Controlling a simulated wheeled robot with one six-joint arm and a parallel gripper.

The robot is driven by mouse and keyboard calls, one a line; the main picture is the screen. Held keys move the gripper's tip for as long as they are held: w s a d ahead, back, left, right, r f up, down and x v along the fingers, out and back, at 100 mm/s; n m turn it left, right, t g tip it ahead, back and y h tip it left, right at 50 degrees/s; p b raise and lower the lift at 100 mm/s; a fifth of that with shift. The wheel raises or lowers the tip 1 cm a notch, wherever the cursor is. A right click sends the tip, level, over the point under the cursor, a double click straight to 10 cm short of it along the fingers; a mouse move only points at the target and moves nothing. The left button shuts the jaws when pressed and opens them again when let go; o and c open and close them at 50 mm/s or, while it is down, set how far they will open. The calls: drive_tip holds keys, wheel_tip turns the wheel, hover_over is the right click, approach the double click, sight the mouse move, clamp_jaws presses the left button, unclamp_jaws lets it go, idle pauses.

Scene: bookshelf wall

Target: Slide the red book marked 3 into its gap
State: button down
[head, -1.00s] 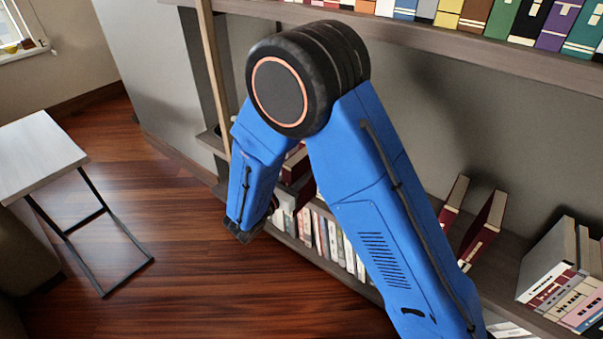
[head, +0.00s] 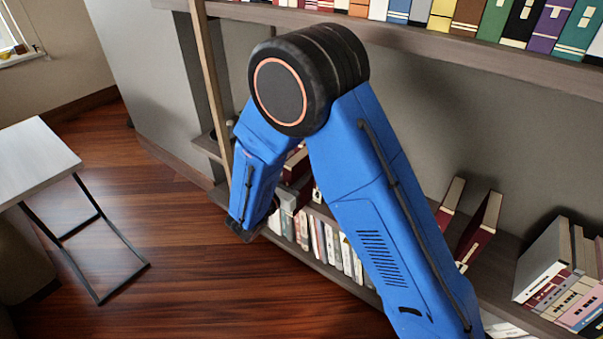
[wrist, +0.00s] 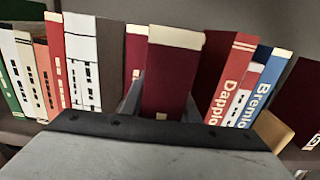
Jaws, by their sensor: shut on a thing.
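A dark red book (wrist: 172,75) with a cream top stands in the middle of the wrist view, its spine towards me. My gripper (wrist: 162,100) is shut on it, with grey fingers at its sides. The small pale mark low on the spine is too cut off to read. Behind it is a row of books on the shelf, with a red book (wrist: 136,52) at left and a red lettered book (wrist: 230,80) at right. The held book hides what lies between them. In the head view, my forearm hides the gripper and the held book.
White books (wrist: 82,60) stand left of a dark space in the row. A dark red book (wrist: 302,105) leans at the far right. In the head view, two dark red books (head: 480,230) lean on the shelf (head: 500,280). A small table (head: 35,160) stands left on open floor.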

drive_tip(key=shift+f, duration=0.2)
idle(0.6)
drive_tip(key=c, duration=1.3)
unclamp_jaws()
drive_tip(key=shift+s, duration=0.1)
drive_tip(key=v, duration=1.7)
drive_tip(key=shift+a, duration=0.15)
drive_tip(key=shift+s, duration=0.1)
